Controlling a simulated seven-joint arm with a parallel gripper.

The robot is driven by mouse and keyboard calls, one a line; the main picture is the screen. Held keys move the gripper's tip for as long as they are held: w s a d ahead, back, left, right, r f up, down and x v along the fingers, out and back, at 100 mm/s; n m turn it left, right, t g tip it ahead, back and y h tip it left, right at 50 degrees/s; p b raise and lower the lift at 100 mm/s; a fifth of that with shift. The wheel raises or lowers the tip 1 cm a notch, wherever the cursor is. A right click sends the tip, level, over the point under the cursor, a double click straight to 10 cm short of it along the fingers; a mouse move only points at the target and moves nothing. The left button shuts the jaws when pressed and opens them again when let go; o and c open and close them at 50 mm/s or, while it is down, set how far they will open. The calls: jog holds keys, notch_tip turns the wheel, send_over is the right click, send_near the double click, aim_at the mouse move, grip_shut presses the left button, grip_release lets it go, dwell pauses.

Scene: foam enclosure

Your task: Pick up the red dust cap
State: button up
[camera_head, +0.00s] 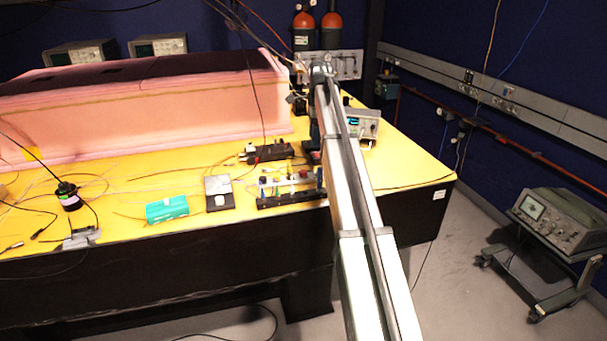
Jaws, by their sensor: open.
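A black rack (290,200) near the front edge of the yellow table holds several small coloured parts. A small red piece (303,175) shows at its right part, close to my arm; it is too small to tell surely whether it is the red dust cap. My gripper (312,157) shows as a dark shape at the left side of my pale arm, just behind and above the rack's right end. Its jaws are open, with nothing seen in them. My arm hides part of this area.
A teal box (167,209) and a small meter (219,192) stand left of the rack. A black device (268,152) lies behind it. An instrument with a display (361,124) stands right of my arm. Pink foam (140,105) fills the back left. Loose cables cross the table.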

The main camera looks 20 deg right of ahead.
aim_at(303, 171)
jog(key=a+r, duration=0.1)
jog(key=a, duration=0.3)
jog(key=shift+m+h, duration=0.4)
notch_tip(303, 171, down, 13)
jog(key=shift+w+f, duration=0.1)
jog(key=shift+w, duration=0.05)
grip_shut()
dwell(0.6)
